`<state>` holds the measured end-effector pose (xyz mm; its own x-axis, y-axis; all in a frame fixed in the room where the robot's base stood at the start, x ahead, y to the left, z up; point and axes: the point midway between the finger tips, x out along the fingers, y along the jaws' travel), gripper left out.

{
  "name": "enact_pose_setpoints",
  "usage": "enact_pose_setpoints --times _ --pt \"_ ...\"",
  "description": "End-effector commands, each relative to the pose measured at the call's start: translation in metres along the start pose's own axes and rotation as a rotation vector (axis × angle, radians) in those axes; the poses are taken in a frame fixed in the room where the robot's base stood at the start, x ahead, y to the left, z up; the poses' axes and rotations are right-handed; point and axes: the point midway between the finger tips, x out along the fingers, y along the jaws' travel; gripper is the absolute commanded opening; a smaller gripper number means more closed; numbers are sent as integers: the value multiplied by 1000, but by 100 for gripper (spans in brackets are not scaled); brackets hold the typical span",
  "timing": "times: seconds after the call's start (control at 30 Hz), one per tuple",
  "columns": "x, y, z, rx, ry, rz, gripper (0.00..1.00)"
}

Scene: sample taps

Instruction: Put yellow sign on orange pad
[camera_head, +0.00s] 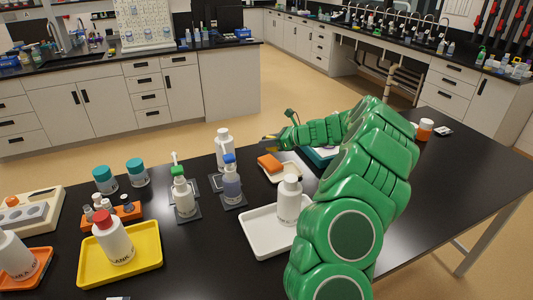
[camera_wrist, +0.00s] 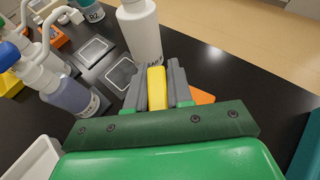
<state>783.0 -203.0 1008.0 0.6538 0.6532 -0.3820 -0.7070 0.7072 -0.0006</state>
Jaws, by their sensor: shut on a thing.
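My gripper (camera_wrist: 157,80) is shut on a yellow sign (camera_wrist: 156,88), seen as a narrow yellow strip between the grey fingers in the wrist view. In the head view my gripper (camera_head: 268,144) is above the black bench near the tall white bottle; the sign is too small there to make out clearly. An orange pad (camera_head: 269,162) lies on a small pale tray (camera_head: 284,175), just below my gripper in the head view. In the wrist view part of an orange thing (camera_wrist: 203,97), apparently this pad, shows beside the right finger; the rest is hidden by my gripper.
A tall white bottle (camera_head: 222,148) stands close to my gripper; it also shows in the wrist view (camera_wrist: 140,32). A blue-capped bottle (camera_head: 231,184) stands on a dark square mat. A white tray (camera_head: 262,238) holds a pump bottle (camera_head: 289,203). A teal tray (camera_head: 318,156) is partly behind my arm.

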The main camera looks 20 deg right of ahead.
Motion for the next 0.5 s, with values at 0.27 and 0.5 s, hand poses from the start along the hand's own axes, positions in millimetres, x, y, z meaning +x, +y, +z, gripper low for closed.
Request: enact_pose_setpoints --times 0.27,0.5 --pt "20 -18 -21 2 3 1 0" --pt "29 -27 -30 1 2 0 0"
